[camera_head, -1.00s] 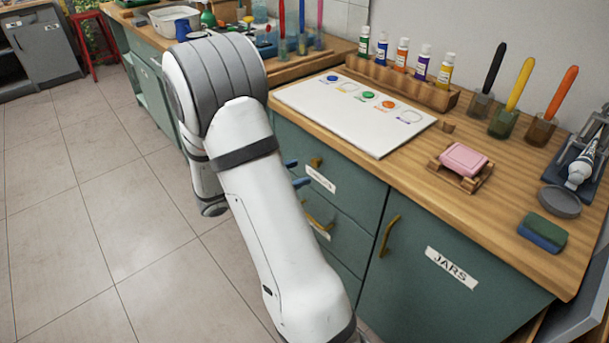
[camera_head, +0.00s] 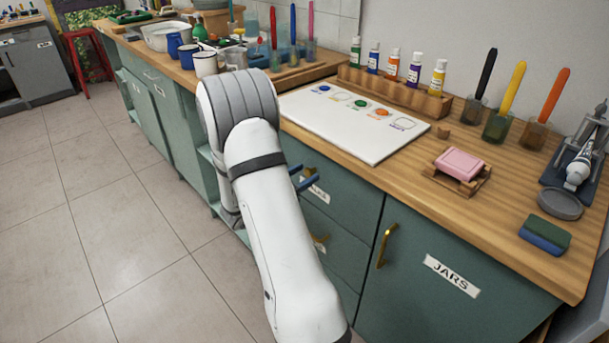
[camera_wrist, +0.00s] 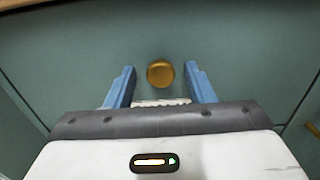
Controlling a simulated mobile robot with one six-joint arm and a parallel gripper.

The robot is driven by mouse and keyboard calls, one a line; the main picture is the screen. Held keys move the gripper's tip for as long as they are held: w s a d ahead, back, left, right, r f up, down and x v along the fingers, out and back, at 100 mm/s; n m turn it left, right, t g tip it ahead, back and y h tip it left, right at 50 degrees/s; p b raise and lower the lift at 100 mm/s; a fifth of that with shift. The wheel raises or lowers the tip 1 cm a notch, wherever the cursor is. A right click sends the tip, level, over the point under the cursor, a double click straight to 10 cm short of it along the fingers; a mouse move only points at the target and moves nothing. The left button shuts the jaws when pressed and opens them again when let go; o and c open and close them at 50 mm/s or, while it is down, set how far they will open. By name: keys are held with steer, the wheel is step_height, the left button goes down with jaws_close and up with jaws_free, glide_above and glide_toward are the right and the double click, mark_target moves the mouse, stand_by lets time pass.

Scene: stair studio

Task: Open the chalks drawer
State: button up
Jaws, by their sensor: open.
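A green drawer front (camera_head: 345,207) with a white label (camera_head: 317,190) sits under the worktop, left of the JARS door. The label's writing is partly covered by my gripper and I cannot read it. In the wrist view a brass handle (camera_wrist: 160,74) stands on the green front (camera_wrist: 240,55), between my two blue fingers, with a gap on each side. The label (camera_wrist: 160,103) shows partly below it. My gripper (camera_head: 303,178) is open and empty in front of this drawer; it also shows in the wrist view (camera_wrist: 159,69). I cannot tell how deep the fingers reach around the handle.
A lower drawer with a brass handle (camera_head: 320,243) is partly hidden by my arm. The JARS door (camera_head: 440,290) has a brass handle (camera_head: 386,245). The worktop (camera_head: 395,172) holds a white board (camera_head: 345,140), bottles and a pink block (camera_head: 460,163). The tiled floor (camera_head: 120,220) is clear.

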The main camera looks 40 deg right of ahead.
jaws_close()
stand_by(0.5)
